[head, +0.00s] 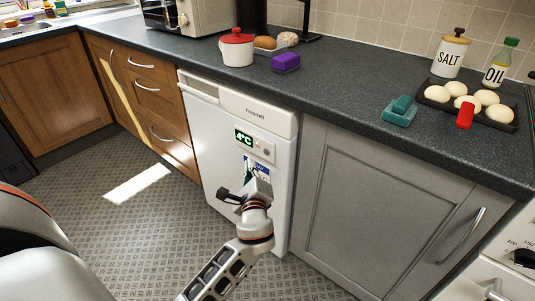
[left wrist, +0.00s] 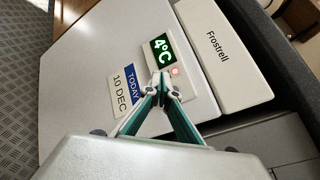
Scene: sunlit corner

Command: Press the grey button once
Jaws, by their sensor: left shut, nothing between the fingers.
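The grey button (head: 267,153) is a small round spot on the control panel of a white fridge (head: 225,128), right of its lit 4°C display (head: 244,138). My left gripper (head: 248,172) is in front of the fridge door, a little below the panel. In the left wrist view its teal fingers (left wrist: 163,84) are together and empty. I cannot tell whether they touch the panel. My right gripper is out of view.
A dark worktop (head: 335,88) overhangs the fridge. On it stand a red-lidded pot (head: 237,52), a purple sponge (head: 286,62), a teal object (head: 399,112) and a tray (head: 437,104) of pale round items. A grey cupboard (head: 375,200) adjoins on the right.

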